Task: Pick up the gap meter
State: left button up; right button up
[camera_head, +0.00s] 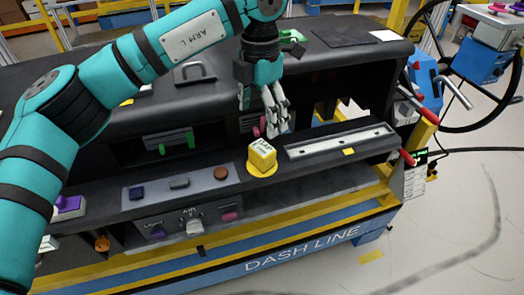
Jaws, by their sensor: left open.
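The gap meter (262,154) is a small yellow block with dark lettering on its top. It sits upright on a round yellow pad on the dashboard's dark front ledge. My left gripper (262,112) is open and points down above and just behind the gap meter in the picture. Its fingers look apart from the meter, and nothing shows between them. My right gripper is not in view.
A slotted light strip (340,140) lies on the ledge to the right. A grey panel (180,186) with several small parts is to the left. Red-handled levers (408,158) and a steering wheel (480,70) stand at the right.

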aim_at(262, 147)
pick_arm(q)
notch_tip(262, 147, down, 6)
jog(key=shift+r+p, duration=0.2)
jog(key=shift+p, duration=0.45)
jog(key=shift+f+p, duration=0.35)
notch_tip(262, 147, down, 4)
jog(key=shift+w+d+r+p, duration=0.1)
jog(key=shift+d+r+p, duration=0.05)
jog(key=shift+p, duration=0.75)
jog(key=shift+f, duration=0.4)
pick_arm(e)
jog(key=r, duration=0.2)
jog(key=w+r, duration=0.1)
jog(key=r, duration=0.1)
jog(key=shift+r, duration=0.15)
pick_arm(q)
jog(key=shift+c, duration=0.2)
jog(key=c, duration=1.3)
